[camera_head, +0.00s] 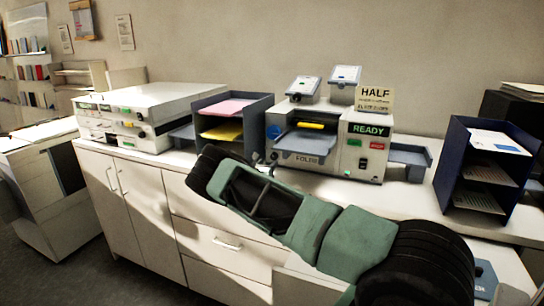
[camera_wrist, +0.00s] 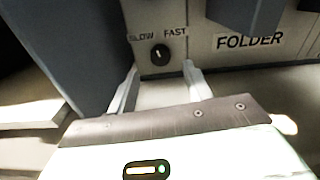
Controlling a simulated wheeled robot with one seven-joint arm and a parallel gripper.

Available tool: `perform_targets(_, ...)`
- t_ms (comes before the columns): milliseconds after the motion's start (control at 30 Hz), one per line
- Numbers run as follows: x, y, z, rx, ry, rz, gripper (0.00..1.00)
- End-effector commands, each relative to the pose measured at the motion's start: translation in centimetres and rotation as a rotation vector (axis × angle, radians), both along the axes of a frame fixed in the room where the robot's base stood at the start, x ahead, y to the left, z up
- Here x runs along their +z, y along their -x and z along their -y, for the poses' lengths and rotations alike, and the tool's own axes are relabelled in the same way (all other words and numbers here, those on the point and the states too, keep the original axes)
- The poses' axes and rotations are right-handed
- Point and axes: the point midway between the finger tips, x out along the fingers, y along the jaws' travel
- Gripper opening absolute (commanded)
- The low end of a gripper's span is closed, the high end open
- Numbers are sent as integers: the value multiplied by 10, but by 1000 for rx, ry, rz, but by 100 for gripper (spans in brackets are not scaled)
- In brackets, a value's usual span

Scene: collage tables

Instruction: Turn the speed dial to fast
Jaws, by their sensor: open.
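The speed dial (camera_wrist: 159,54) is a small round black knob on the pale front panel of the folder machine (camera_wrist: 230,62), below the words SLOW at left and FAST at right. A pale mark on the knob looks near upright, pointing between the two words. My gripper (camera_wrist: 161,72) is open, its two pale fingers pointing at the panel, one low on each side of the dial. Whether the fingers touch the panel is unclear. In the head view the folder machine (camera_head: 349,158) stands on the counter; the dial is not made out there, and my arm crosses in front.
A blue-grey tray rack (camera_head: 261,118) with pink and yellow paper stands left of the folder machine. Its tray (camera_head: 308,145) juts forward. A white machine (camera_head: 146,103) is further left, and a dark blue rack (camera_head: 456,165) is at right.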

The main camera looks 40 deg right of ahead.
Motion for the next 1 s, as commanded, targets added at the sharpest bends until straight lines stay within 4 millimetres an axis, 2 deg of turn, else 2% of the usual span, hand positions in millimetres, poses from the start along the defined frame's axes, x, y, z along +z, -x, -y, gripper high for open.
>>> perform_targets(133, 1, -9, 27, -2, -1, 2, 51)
perform_targets(300, 0, -18, 44, -1, -2, 2, 51)
perform_targets(500, 0, -22, 53, -1, -1, 0, 51)
perform_targets(767, 0, -22, 54, 0, -1, 0, 51)
perform_targets(800, 0, -22, 54, 0, -1, 0, 48)
perform_targets(933, 0, -22, 54, 0, -1, 0, 12)
perform_targets(967, 0, -22, 54, -1, -1, 0, 6)
perform_targets(1000, 0, -22, 54, -1, -1, 0, 6)
